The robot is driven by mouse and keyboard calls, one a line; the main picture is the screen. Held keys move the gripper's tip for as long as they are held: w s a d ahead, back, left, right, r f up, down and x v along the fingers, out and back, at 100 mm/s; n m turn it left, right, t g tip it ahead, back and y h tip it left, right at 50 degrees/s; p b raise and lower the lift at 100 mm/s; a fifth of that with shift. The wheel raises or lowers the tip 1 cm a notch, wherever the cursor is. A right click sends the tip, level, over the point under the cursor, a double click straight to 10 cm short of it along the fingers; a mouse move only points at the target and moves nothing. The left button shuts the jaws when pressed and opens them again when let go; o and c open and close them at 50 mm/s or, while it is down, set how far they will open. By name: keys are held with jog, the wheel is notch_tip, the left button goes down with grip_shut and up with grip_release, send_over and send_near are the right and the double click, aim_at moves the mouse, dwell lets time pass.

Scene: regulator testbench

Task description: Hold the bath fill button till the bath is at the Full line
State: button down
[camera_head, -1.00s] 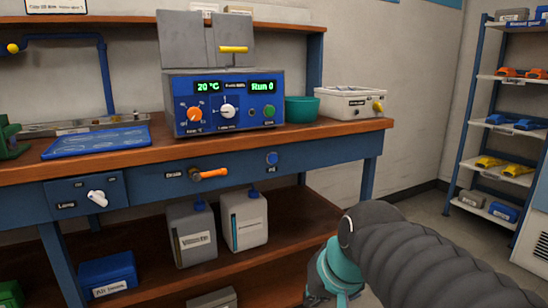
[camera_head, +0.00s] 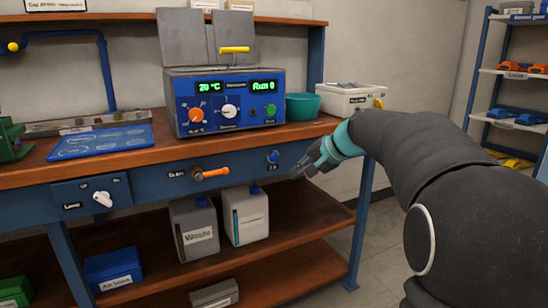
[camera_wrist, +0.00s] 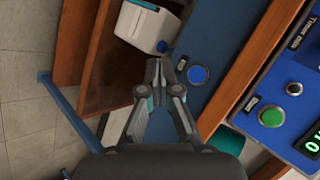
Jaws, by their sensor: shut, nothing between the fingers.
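The blue round button (camera_head: 273,157) sits on the bench's front panel, right of the orange drain handle (camera_head: 211,173); a small label below it is too small to read surely. The button also shows in the wrist view (camera_wrist: 198,75). My gripper (camera_head: 298,176) is shut and empty, a little right of and below the button. In the wrist view the closed fingertips (camera_wrist: 157,66) point left of the button, apart from it in the picture.
A teal bowl (camera_head: 303,106) and a white box (camera_head: 350,100) stand right of the bath. A lamp switch (camera_head: 102,199) is at the left. The bench edge overhangs the front panel. Open floor lies right of the bench.

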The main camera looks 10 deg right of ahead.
aim_at(274, 157)
jog(key=shift+w+a+p, duration=0.45)
jog(key=shift+w+p, duration=0.3)
jog(key=shift+w, duration=0.65)
jog(key=shift+w+a+p, duration=0.5)
jog(key=shift+w+p, duration=0.3)
jog(key=shift+w, duration=0.55)
jog(key=shift+w+a+p, duration=0.45)
jog(key=shift+w+p, duration=0.3)
jog(key=shift+w, duration=0.65)
jog(key=shift+w, duration=0.15)
jog(key=shift+w+a, duration=0.1)
jog(key=shift+w, duration=0.1)
jog(key=shift+w+a, duration=0.15)
jog(key=shift+w, duration=0.3)
dwell(3.0)
